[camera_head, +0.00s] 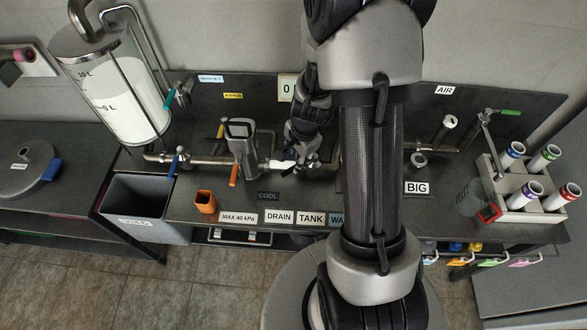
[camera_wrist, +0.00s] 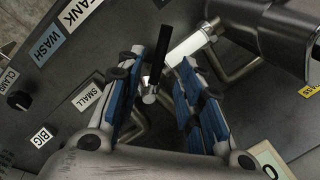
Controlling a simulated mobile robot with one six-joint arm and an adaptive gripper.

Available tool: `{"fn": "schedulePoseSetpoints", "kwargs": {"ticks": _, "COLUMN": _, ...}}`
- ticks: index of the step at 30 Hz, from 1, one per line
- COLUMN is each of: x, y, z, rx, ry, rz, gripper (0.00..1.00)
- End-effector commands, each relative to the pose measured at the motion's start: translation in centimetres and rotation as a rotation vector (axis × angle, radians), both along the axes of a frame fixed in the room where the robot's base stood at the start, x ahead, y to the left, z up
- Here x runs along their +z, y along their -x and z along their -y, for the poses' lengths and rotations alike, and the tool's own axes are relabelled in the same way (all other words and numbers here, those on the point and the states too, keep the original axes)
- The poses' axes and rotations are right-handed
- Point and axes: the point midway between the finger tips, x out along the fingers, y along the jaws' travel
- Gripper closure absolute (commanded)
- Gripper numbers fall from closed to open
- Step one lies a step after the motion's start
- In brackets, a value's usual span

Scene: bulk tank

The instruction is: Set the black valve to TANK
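The black valve (camera_wrist: 158,62) shows in the wrist view as a slim black lever on a metal stem. My gripper (camera_wrist: 165,78) is open, with its blue-padded fingers on either side of the lever. I see no clear grip on the lever; whether a pad touches it I cannot tell. The TANK label (camera_head: 311,218) sits on the bench front between DRAIN (camera_head: 279,216) and a partly hidden WASH label (camera_head: 337,219).
An orange-handled valve (camera_head: 233,175) and a blue-handled valve (camera_head: 178,162) are to the left. An orange cup (camera_head: 205,202) stands in front. A rack of tubes (camera_head: 528,195) is at right.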

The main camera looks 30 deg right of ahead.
Motion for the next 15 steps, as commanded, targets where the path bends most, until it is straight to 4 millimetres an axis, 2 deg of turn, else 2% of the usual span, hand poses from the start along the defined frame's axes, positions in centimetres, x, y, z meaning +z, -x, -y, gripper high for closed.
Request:
{"fn": "schedulePoseSetpoints", "kwargs": {"ticks": 1, "x": -1.6, "y": -0.2, "z": -0.1, "rx": -0.001, "ry": -0.001, "rz": -0.002, "gripper": 0.66}}
{"fn": "schedulePoseSetpoints", "kwargs": {"ticks": 6, "x": -4.3, "y": -0.7, "z": -0.1, "rx": 0.000, "ry": -0.001, "rz": -0.001, "gripper": 0.66}}
{"fn": "schedulePoseSetpoints", "kwargs": {"ticks": 15, "x": -5.8, "y": -1.2, "z": -0.1, "rx": 0.000, "ry": 0.000, "rz": 0.000, "gripper": 0.66}}
